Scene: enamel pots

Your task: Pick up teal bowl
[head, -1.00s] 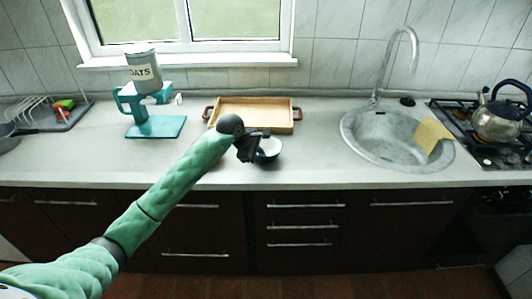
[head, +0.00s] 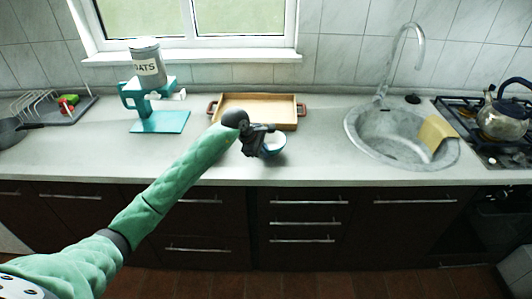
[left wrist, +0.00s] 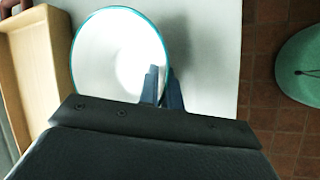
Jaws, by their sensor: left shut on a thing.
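The teal bowl (head: 276,145) is a small round bowl, white inside with a teal rim, on the counter in front of the wooden tray. My left gripper (head: 263,147) is at the left side of the bowl and covers part of it. In the left wrist view the bowl (left wrist: 112,50) is seen from above. The fingers of my left gripper (left wrist: 163,88) are shut on its rim, one inside the wall and one outside. I cannot tell any gap between bowl and counter. My right gripper is not in view.
A wooden tray (head: 240,104) with dark red handles lies just behind the bowl. The sink (head: 385,142) and kettle (head: 503,118) are at the right. The counter right of the bowl is clear.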

